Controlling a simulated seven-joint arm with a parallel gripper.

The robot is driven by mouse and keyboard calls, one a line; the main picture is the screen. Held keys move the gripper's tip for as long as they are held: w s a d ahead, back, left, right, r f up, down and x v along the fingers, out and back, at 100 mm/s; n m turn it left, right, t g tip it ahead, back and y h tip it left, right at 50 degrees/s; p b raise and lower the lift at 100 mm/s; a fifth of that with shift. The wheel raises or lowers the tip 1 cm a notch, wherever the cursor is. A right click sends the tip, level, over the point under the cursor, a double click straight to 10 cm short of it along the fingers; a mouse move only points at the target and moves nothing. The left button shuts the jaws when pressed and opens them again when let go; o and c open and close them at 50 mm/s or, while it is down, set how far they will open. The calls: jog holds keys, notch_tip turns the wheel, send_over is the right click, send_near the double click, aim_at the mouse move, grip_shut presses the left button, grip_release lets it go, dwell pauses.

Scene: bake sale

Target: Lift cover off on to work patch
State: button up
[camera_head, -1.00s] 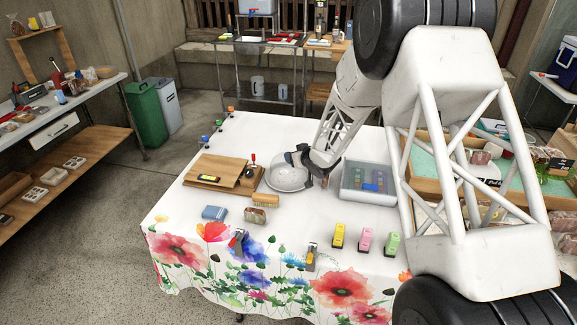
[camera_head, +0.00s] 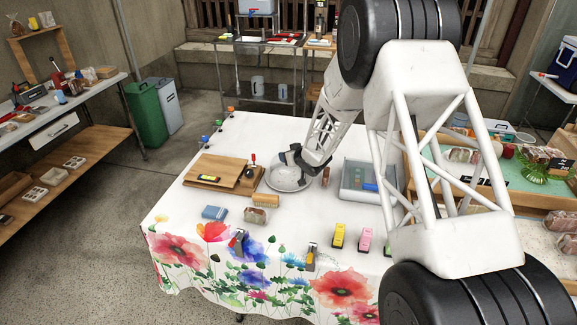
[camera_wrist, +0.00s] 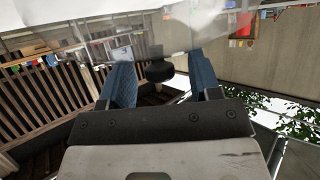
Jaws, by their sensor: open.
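A round, pale grey dish (camera_head: 288,184) stands on the white table, with my gripper (camera_head: 296,162) over its back right part. In the wrist view a dark round knob (camera_wrist: 160,71) lies between my gripper's two blue fingers (camera_wrist: 163,82), close to their tips. Gaps show on both sides of the knob, so the gripper is open and holds nothing. A clear, glossy surface (camera_wrist: 195,28) shows beyond the knob and looks like the cover. In the head view the cover's outline is too faint to tell. I cannot make out a marked work patch.
A clear bin (camera_head: 357,194) stands to the right, partly behind my arm. A blue pack (camera_head: 214,213) and several small staplers sit nearer the front. Bare cloth lies behind the boards.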

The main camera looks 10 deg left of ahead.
grip_shut()
dwell(0.4)
jog(key=shift+r, duration=0.1)
jog(key=shift+r, duration=4.95)
